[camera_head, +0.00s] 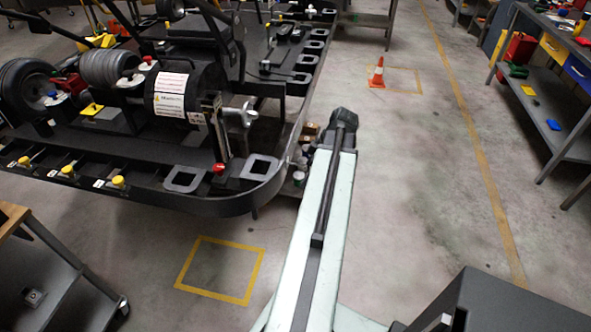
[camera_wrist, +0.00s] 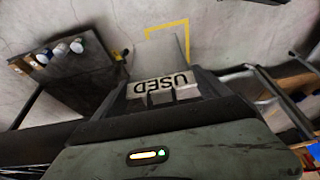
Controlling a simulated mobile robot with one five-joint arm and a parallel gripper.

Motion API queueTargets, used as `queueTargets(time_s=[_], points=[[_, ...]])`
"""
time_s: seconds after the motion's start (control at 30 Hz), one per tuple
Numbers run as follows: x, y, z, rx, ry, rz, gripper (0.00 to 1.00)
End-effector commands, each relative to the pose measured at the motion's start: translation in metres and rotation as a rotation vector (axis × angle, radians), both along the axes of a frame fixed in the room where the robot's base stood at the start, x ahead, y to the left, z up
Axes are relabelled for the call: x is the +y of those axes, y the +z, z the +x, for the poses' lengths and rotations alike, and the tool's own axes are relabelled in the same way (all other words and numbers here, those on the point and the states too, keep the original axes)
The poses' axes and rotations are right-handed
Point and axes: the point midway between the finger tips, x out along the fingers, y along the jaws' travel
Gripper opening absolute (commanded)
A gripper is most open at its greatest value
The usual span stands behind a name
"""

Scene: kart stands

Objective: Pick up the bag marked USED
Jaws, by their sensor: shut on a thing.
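Only part of the bag shows, and the rest is hidden by the gripper's housing, which carries a lit orange and green lamp. The head view shows my arm but neither the bag nor the gripper clearly.
A black kart (camera_head: 230,200) stands at left in the head view. An orange cone (camera_head: 377,73) is on the floor behind. A shelved workbench (camera_head: 550,95) is at right, and a cart (camera_head: 50,275) at lower left.

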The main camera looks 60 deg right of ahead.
Motion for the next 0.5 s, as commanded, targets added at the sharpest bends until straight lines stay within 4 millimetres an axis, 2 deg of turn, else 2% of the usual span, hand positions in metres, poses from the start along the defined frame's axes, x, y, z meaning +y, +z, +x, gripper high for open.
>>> queueTargets(time_s=[0.1,0.3,0.5], points=[[-0.012,0.0,-0.036,0.0,-0.006,0.0,0.29],[-0.029,0.0,-0.09,0.0,-0.004,0.001,0.29],[-0.037,0.0,-0.117,0.0,-0.001,0.0,0.29]])
